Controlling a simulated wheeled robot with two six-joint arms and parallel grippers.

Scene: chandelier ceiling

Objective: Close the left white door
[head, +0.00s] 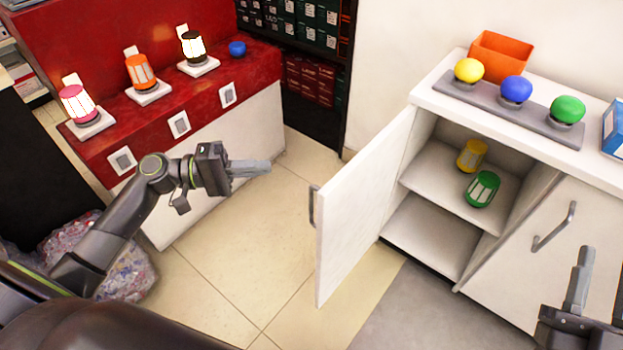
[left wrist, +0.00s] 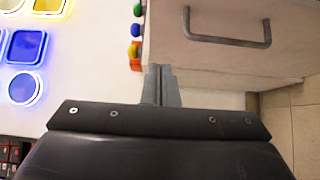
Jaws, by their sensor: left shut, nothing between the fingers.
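The left white door (head: 365,205) of the white cabinet stands wide open, swung out to the left of its compartment. Its metal handle (head: 312,205) is near the door's free edge, on the outer face. My left gripper (head: 268,167) is shut and empty, left of the door and apart from it. In the left wrist view the fingers of my left gripper (left wrist: 161,72) are together, and the door (left wrist: 215,70) with its handle (left wrist: 228,40) shows beyond them. My right gripper (head: 585,255) is at the lower right, in front of the cabinet's right door; its jaw gap does not show clearly.
The open compartment holds a yellow lantern (head: 472,155) and a green lantern (head: 483,189) on its shelf (head: 430,165). The right door (head: 520,265) is shut. Coloured domes and an orange box (head: 500,55) stand on top. A red counter (head: 200,100) with lamps is at left. Floor between is clear.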

